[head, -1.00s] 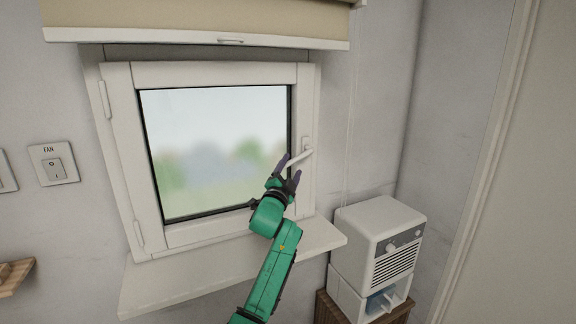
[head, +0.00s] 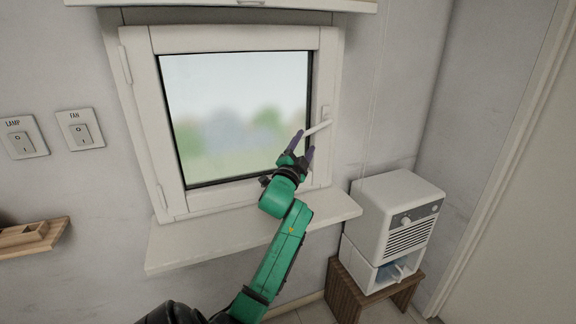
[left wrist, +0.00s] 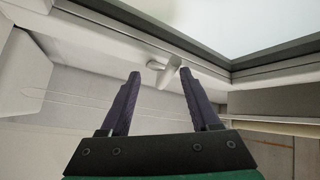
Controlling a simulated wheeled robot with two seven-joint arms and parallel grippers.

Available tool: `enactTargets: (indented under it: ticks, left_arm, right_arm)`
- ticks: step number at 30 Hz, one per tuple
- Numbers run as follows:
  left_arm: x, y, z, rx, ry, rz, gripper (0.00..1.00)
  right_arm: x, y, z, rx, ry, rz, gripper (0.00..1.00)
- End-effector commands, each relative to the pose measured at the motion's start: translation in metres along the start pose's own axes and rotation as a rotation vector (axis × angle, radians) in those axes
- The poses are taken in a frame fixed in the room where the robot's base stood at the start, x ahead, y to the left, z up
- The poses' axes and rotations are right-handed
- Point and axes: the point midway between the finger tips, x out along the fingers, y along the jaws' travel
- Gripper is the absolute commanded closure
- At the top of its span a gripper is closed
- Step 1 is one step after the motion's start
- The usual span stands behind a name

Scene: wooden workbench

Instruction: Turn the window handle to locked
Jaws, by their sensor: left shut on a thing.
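The window (head: 232,45) has a white frame with a pale handle (head: 318,128) on its right side. The handle slants from its pivot down to the left, toward the glass. My left gripper (head: 305,146) is at the handle's free end, its purple fingers on either side of it. My right gripper is in neither view.
A white sill (head: 250,236) juts out below the window. A white appliance (head: 397,205) stands on a wooden stool (head: 345,290) at the right. Lamp (head: 22,137) and fan (head: 80,130) switches and a small wooden shelf (head: 35,238) are at the left.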

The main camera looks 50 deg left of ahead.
Motion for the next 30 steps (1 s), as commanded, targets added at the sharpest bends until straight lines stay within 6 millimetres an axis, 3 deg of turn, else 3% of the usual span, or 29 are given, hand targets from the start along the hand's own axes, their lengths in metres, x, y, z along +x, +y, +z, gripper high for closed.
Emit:
enactTargets:
  ticks: [30]
  left_arm:
    - [-0.088,-0.013,-0.005,0.002,0.002,-0.001,0.49]
  right_arm:
    - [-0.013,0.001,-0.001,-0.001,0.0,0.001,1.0]
